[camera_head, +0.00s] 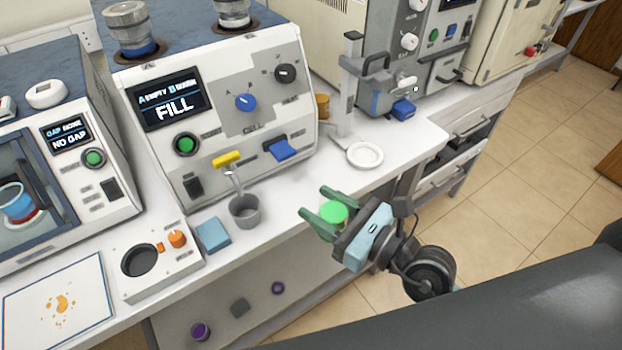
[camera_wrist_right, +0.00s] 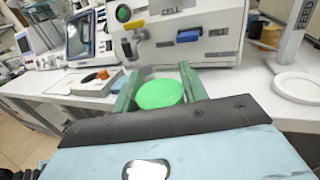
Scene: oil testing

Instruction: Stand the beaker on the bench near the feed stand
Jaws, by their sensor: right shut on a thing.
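My right gripper (camera_head: 325,214) is shut on a round thing with a bright green top, which I take to be the beaker (camera_head: 335,212). It is in front of the bench edge, over the floor side. In the right wrist view the green top (camera_wrist_right: 160,94) sits between the two green fingers; its lower part is hidden. The feed stand (camera_head: 350,85) is a grey post at the back right of the bench; in the wrist view its post (camera_wrist_right: 292,36) reads FEED. A white round dish (camera_head: 365,154) lies at its foot. My left gripper is not in view.
The white bench (camera_head: 325,168) has bare room in front of the dish. A grey cup (camera_head: 244,211) stands under the spout of the FILL machine (camera_head: 222,125). A blue block (camera_head: 212,234) and a white unit with a dark round well (camera_head: 140,260) stand further left.

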